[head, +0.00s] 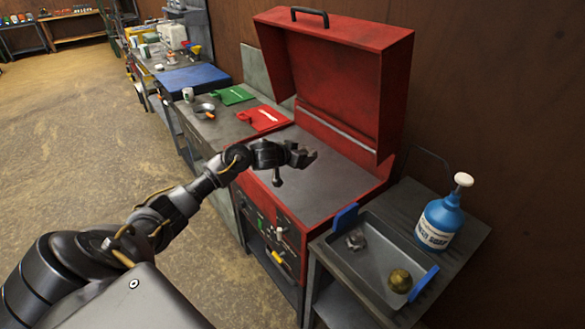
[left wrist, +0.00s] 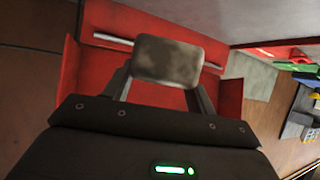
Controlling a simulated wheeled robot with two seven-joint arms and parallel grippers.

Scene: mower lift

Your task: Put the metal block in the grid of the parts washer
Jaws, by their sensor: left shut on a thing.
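My left gripper (head: 308,157) is shut on the metal block (left wrist: 166,60), a worn grey block with rounded corners that fills the space between the fingertips in the left wrist view. In the head view the block is small and hard to tell from the fingers. The red parts washer (head: 345,85) stands with its lid open. My gripper and the block are over its grey top surface (head: 318,195), apart from it as far as I can see. No grid pattern can be made out on that surface. My right gripper is not in view.
Right of the washer, a grey tray (head: 372,266) with blue handles holds a silvery part (head: 356,239) and a brassy part (head: 400,280). A blue pump bottle (head: 437,222) stands beside it. Red (head: 264,118) and green (head: 232,95) flat items lie on the bench to the left.

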